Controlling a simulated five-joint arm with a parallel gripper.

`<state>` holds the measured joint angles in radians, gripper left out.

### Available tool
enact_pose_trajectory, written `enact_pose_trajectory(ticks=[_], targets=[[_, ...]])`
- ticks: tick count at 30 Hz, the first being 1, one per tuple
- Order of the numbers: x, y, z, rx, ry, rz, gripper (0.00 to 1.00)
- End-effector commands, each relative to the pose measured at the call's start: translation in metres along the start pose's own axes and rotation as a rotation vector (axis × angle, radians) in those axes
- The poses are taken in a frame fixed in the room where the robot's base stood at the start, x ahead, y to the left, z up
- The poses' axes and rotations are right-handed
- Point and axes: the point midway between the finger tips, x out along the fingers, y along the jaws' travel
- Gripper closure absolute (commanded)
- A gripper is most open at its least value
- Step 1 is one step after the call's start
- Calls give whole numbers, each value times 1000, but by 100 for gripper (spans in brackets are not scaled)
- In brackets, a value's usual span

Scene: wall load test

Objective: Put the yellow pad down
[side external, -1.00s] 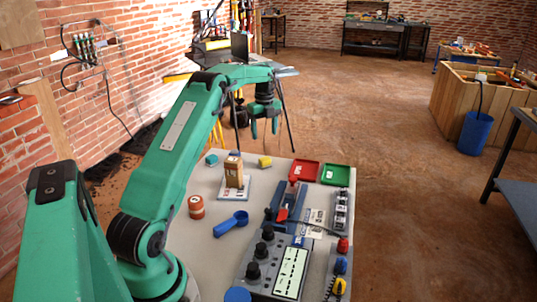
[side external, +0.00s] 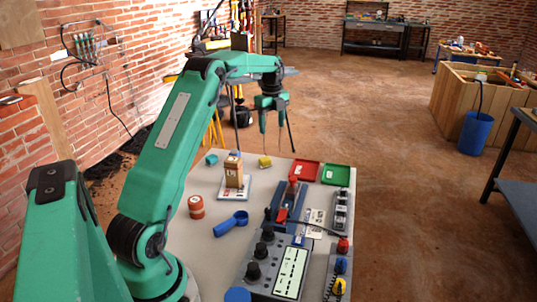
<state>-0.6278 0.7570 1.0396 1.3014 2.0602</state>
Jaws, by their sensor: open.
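The yellow pad (side external: 264,161) is a small yellow block lying on the table (side external: 208,246) near its far edge. My gripper (side external: 273,146) is open and empty. Its two green fingers point down above the far part of the table, a little up and to the right of the yellow pad in the picture. The fingers look apart from the pad; the exact height is hard to tell.
A wooden block on a white plate (side external: 234,190) stands left of the middle. A teal block (side external: 211,160), a red tray (side external: 305,172), a green tray (side external: 336,174), an orange cylinder (side external: 196,207), a blue scoop (side external: 231,223) and a control box (side external: 277,262) surround it.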

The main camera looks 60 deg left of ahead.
Motion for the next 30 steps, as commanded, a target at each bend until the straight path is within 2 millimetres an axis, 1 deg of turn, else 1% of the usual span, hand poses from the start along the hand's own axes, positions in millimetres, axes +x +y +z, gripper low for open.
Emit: enact_pose_trajectory(ticks=[1,6,11,15,20,24,30], targets=[[-13,1,-13,-29,-6,-13,37],[-48,9,-55,-160,-15,-54,37],[-77,24,-93,-284,-15,-95,37],[-98,42,-125,-393,-7,-130,37],[-118,66,-161,-517,11,-171,37],[-131,91,-189,-626,34,-206,37],[-142,131,-225,-780,80,-248,37]])
